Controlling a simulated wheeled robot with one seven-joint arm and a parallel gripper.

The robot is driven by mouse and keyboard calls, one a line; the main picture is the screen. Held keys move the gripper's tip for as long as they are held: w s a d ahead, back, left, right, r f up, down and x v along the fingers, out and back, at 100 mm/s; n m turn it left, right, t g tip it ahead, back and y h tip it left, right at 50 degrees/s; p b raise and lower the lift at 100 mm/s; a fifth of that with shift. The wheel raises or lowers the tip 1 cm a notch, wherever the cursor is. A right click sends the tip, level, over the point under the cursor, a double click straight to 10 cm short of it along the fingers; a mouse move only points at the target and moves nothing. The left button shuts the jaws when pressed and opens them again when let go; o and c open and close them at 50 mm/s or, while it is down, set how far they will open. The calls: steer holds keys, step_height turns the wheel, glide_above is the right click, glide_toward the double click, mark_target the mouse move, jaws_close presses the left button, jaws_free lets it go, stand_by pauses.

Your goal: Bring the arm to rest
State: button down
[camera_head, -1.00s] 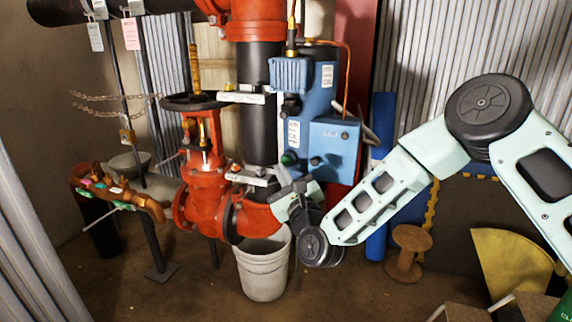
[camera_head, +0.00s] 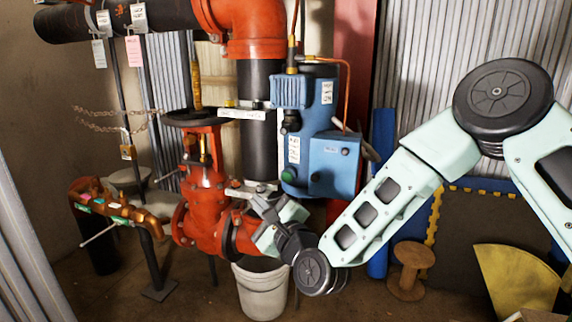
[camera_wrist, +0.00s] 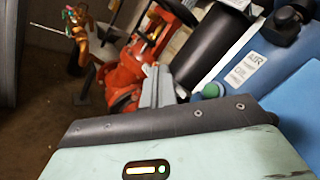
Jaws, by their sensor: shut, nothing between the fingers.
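My gripper (camera_head: 258,198) is in front of the lower part of the red riser pipework, near the black pipe's lower coupling. It points up and to the left and its fingers look shut and empty. In the wrist view the grey fingers (camera_wrist: 157,88) lie close together beyond the pale green wrist housing. My arm reaches in from the right with its elbow raised. I cannot tell from these views whether the gripper touches the pipework.
A red valve (camera_head: 205,185) with a black handwheel stands left of my gripper. A blue box (camera_head: 334,165) is just right of and above it. A white bucket (camera_head: 262,290) stands below. A wooden spool (camera_head: 411,268) and a yellow panel (camera_head: 515,278) are on the right.

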steer(key=s+d+f+n+g+h, duration=0.1)
steer(key=s+f+n+g, duration=0.1)
steer(key=s+n+g, duration=0.45)
steer(key=s+d+f+n+g+h, duration=0.1)
steer(key=s+f+n+g+h, duration=0.15)
steer(key=s+n, duration=0.65)
steer(key=s+d+r+n+g+h, duration=0.2)
steer(key=s+d+n+g+h, duration=0.5)
steer(key=s+d+n, duration=0.8)
steer(key=s+d+r+m+p, duration=0.1)
steer(key=r+p, duration=0.9)
steer(key=s+d+r+m+p, duration=0.1)
steer(key=s+r+m+p, duration=0.1)
steer(key=r+p, duration=0.8)
steer(key=shift+d, duration=0.4)
